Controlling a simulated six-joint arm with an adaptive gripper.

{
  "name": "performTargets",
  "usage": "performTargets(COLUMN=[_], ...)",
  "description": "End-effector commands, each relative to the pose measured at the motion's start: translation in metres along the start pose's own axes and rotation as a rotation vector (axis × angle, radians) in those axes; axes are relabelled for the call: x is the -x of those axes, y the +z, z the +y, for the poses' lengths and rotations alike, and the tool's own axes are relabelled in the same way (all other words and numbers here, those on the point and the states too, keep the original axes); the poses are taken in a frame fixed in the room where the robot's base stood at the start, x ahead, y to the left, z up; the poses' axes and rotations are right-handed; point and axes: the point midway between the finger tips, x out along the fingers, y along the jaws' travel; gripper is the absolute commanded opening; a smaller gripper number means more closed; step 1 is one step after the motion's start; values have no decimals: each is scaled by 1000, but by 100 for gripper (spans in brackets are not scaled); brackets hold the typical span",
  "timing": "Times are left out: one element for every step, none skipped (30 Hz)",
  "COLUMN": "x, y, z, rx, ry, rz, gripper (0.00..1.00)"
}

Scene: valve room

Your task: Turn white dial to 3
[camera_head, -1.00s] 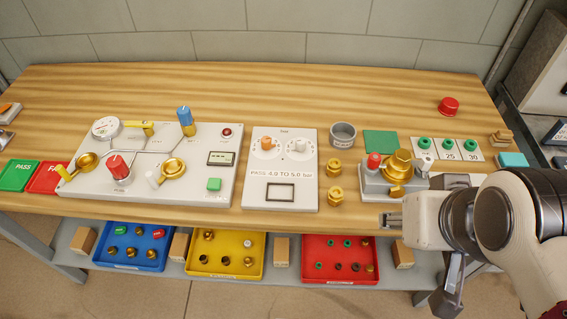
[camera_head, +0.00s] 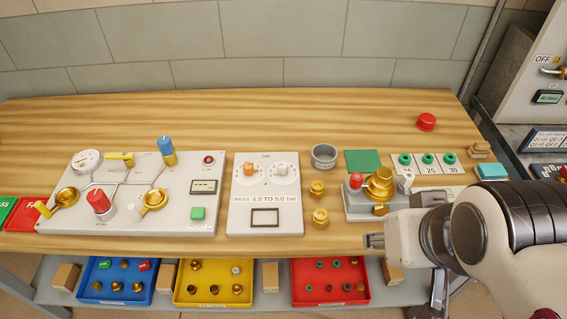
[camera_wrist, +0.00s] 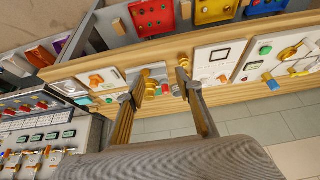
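The white dial (camera_head: 282,169) sits on the upper right of the grey-white panel (camera_head: 240,215), beside an orange dial (camera_head: 249,169). Each has a ring of marks, too small to read. The panel reads "PASS 4.0 TO 5.0 bar" above a dark-framed window (camera_head: 265,217). My gripper (camera_head: 376,241) is at the table's front edge, right of the panel and apart from it. In the wrist view the two fingers of my gripper (camera_wrist: 155,88) stand wide apart with nothing between them. The panel also shows in the wrist view (camera_wrist: 218,62), right of the fingers.
Brass fittings (camera_head: 319,217) and a grey cup (camera_head: 324,156) stand right of the panel. A brass valve fixture (camera_head: 378,190) is near my gripper. A valve board (camera_head: 130,190) lies left. Blue, yellow and red trays (camera_head: 330,279) sit below the table front.

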Motion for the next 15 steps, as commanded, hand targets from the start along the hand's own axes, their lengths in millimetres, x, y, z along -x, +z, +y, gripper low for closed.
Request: performTargets(x=[-2, -4, -7, -9, -11, -14, -16, -19, -22, -24, -27, -30, -32, -34, -37], y=[1, 1, 2, 2, 3, 2, 2, 1, 0, -1, -3, -5, -7, -10, -12], z=[0, 0, -1, -1, -1, -2, -2, -2, -3, -3, -4, -5, -6, -7, -9], rx=[1, 2, 3, 4, 5, 6, 8, 9, 9, 10, 10, 9, 8, 7, 6], ry=[-1, -1, -2, -2, -2, -3, -4, -4, -6, -7, -9, -12, -14, -17, -21], rz=[-11, -19, -30, -40, -51, -65, -75, -87, -100, -112, -122, -136, -146, -154, -167], gripper=[35, 35, 35, 35, 35, 35, 35, 35, 35, 35, 35, 35, 35, 35, 35])
